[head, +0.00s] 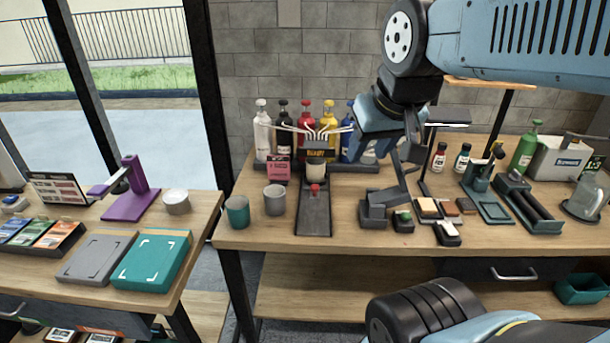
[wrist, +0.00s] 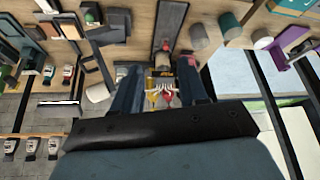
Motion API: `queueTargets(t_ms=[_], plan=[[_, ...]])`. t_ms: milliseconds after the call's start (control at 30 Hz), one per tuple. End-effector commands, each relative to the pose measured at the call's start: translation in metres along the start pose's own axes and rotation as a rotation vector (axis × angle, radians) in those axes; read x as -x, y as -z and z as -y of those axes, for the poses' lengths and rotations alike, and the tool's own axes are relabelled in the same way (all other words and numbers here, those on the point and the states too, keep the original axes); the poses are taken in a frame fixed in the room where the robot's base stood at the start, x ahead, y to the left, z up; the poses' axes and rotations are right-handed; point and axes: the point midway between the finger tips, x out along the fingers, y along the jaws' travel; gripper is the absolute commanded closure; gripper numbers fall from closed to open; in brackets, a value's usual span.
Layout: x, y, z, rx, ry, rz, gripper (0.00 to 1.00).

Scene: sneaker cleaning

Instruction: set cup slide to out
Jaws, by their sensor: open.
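The cup slide (head: 314,215) is a dark, narrow track on the middle table, running toward the front edge. Its red knob (head: 315,188) is near the back of the track, in front of a pale cup (head: 316,170) under the dispenser's nozzles. My gripper (head: 368,140) hangs above the table, right of the dispenser and apart from the slide. In the upside-down wrist view, its two fingers (wrist: 162,85) are spread with the dispenser beyond them. The slide also shows there (wrist: 171,22), with its red knob (wrist: 165,47). The fingertips are partly hidden in the head view.
The dispenser (head: 320,142) has several coloured bottles behind it. A teal cup (head: 237,212) and a grey cup (head: 274,200) stand left of the slide. A dark stand (head: 377,208) and several brushes stand to the right. The tabletop before the slide is clear.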

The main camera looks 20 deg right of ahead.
Motion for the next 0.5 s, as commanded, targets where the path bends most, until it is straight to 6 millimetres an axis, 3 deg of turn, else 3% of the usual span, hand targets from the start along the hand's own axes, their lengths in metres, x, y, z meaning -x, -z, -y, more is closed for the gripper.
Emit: queueTargets(t_ms=[200,333,500], plan=[[0.000,0.000,0.000,0.000,0.000,0.000,0.56],[-0.001,0.003,0.000,0.027,-0.006,0.005,0.46],[-0.016,0.020,0.002,0.227,-0.048,0.041,0.46]])
